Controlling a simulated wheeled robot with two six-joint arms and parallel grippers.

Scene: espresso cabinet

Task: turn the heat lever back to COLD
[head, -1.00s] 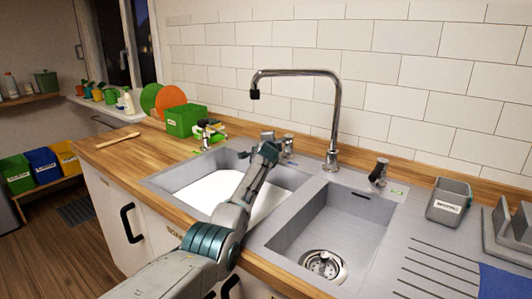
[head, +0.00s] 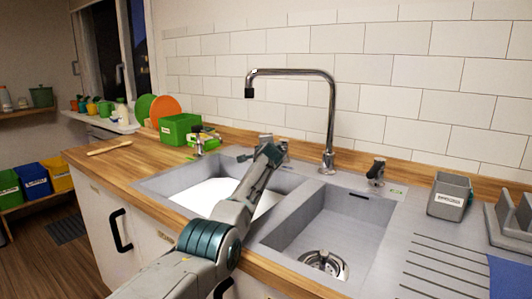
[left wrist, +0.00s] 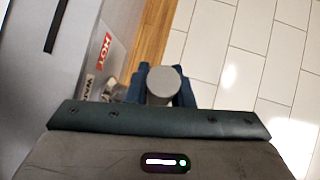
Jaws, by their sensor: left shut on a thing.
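The heat lever shows in the left wrist view as a round grey knob end (left wrist: 163,84) between the dark blue fingers of my left gripper (left wrist: 162,90), which is shut on it. A red HOT label (left wrist: 105,48) and a partly covered pale WARM label (left wrist: 90,85) lie left of the fingers. No COLD label can be read. In the head view my left gripper (head: 272,152) is at the back rim of the sink, left of the tap; the arm hides most of the lever there. My right gripper is not in view.
The tall chrome tap (head: 328,115) rises just right of my left gripper. A dark-topped knob (head: 376,172) stands farther right, near a grey caddy (head: 450,196). The left basin (head: 205,192) holds something white; the right basin (head: 315,222) is empty. A green box (head: 180,129) stands behind left.

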